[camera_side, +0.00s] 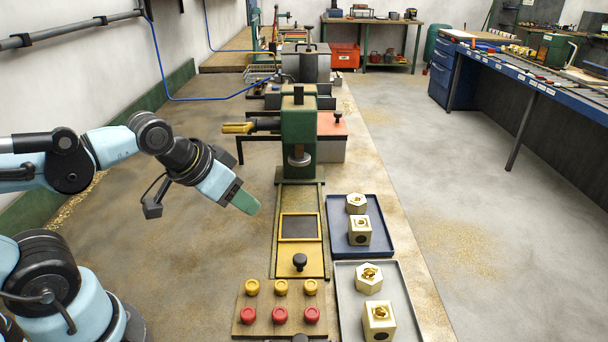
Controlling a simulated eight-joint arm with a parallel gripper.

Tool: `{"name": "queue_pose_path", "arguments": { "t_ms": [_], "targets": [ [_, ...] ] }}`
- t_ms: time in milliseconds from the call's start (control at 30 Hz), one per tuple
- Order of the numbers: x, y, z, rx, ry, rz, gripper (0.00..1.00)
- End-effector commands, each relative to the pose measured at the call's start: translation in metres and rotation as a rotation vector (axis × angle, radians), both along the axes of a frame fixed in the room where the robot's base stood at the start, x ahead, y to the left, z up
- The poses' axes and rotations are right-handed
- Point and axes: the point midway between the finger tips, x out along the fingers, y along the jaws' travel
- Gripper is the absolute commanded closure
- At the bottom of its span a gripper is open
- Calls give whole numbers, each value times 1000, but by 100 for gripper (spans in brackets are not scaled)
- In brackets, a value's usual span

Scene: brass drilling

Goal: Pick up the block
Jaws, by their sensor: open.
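Two pale brass blocks sit in the blue tray right of the press: a hexagonal block (356,204) at the back and a square block (357,232) in front of it. A grey tray nearer the camera holds another hexagonal block (369,280) and a square block (379,322). Which of them is the task's block I cannot tell. My gripper (246,202), with a green tip, is open and empty. It hangs in the air left of the yellow-framed fixture and well left of the blocks; the gap between its fingers is hidden from this side.
A green drill press (298,130) stands behind a yellow-framed fixture (300,227) with a black knob (299,262). A wooden panel (262,329) bears several yellow and red buttons. The blue tray (335,226) and grey tray (347,310) lie to the right. Floor beyond them is clear.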

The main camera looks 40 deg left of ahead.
Motion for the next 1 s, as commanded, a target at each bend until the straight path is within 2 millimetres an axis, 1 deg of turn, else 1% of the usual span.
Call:
{"name": "queue_pose_path", "arguments": {
  "t_ms": [33, 100, 200, 467, 567, 667, 767, 1000],
  "targets": [
    [0, 0, 0, 0, 0, 0, 57],
    [0, 0, 0, 0, 0, 0, 47],
    [0, 0, 0, 0, 0, 0, 34],
    [0, 0, 0, -2, 0, 1, 34],
    [6, -4, 3, -32, -3, 12, 34],
    [21, -13, 8, -109, -10, 39, 34],
    [43, -27, 15, -227, -17, 80, 34],
    [105, -62, 25, -545, -16, 197, 34]
  ]
}}
